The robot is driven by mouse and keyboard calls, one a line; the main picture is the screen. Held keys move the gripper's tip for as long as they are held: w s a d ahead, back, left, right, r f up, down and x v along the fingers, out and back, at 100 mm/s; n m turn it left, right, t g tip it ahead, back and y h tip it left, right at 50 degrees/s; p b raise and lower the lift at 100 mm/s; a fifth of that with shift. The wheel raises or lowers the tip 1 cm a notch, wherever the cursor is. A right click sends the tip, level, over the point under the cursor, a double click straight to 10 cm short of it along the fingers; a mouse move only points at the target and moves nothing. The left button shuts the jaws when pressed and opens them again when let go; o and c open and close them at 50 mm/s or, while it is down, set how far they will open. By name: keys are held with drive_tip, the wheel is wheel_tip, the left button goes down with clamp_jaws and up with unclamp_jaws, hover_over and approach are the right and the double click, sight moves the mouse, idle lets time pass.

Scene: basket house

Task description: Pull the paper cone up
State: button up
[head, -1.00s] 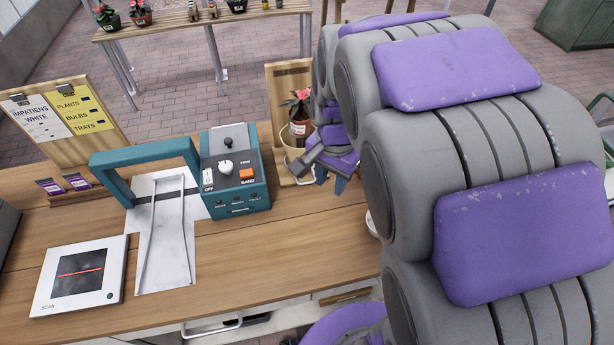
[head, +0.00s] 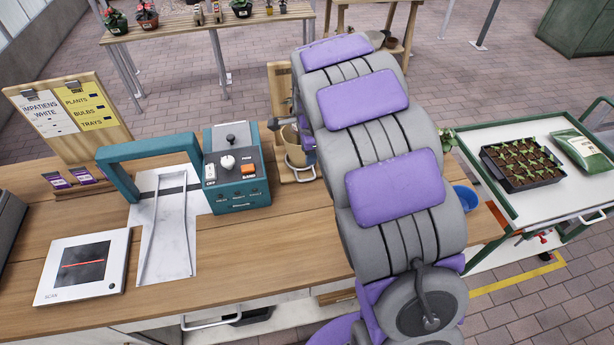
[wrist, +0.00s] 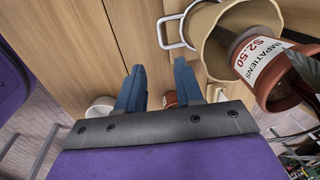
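The tan paper cone (wrist: 219,64) is at the upper right of the wrist view, with a white holder ring around it. A brown flower pot (wrist: 268,92) with an "IMPATIENS $2.50" label sits at the cone's wide mouth, partly inside it. In the head view, part of the cone (head: 293,148) shows in its stand beside the teal machine. My arm hides the rest of the cone and the plant. My gripper (wrist: 160,78) has its two blue fingers apart with nothing between them. In the wrist view the fingers are left of the cone, apart from it.
The teal control box (head: 237,178) and its sealing frame (head: 120,180) stand left of the cone stand. A scanner pad (head: 82,268) lies at the front left of the wooden counter (head: 250,262). A cart (head: 480,140) with a seedling tray (head: 522,165) stands at right.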

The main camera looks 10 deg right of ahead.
sight(307, 179)
drive_tip(key=f, duration=0.4)
drive_tip(key=w+f+b, duration=0.1)
drive_tip(key=f, duration=0.3)
drive_tip(key=w+f+b, duration=0.1)
drive_tip(key=f, duration=0.4)
drive_tip(key=shift+w, duration=0.1)
drive_tip(key=shift+c, duration=0.4)
clamp_jaws()
idle(0.5)
